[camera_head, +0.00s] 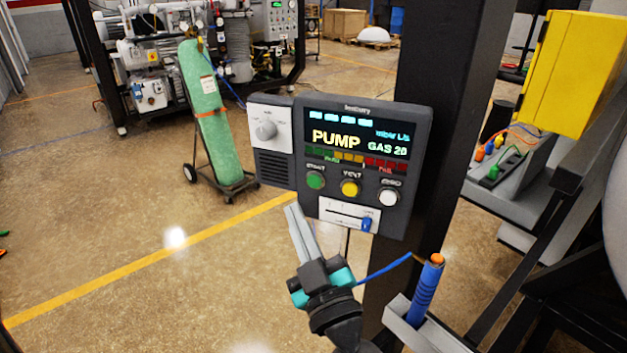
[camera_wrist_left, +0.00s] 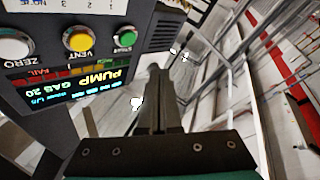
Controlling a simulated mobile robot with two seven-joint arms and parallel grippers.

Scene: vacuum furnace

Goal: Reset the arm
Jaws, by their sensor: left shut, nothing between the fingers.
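My left gripper (camera_head: 291,208) reaches up from the bottom middle in the head view, its fingers together and empty. Its fingertips are just below and left of the control panel (camera_head: 283,166), near the panel's lower left corner. I cannot tell whether they touch it. The left wrist view also shows the shut fingers (camera_wrist_left: 154,72) beside the panel (camera_wrist_left: 165,25), which appears upside down there. The panel's screen reads PUMP and GAS 20. Green, yellow and white buttons sit below the screen. My right gripper is not in view.
A dark post (camera_head: 447,75) stands behind the panel. A blue-handled probe (camera_head: 427,285) sits in a grey holder at lower right. A green gas cylinder (camera_head: 203,95) stands on a cart behind. A yellow box (camera_head: 568,70) is at upper right.

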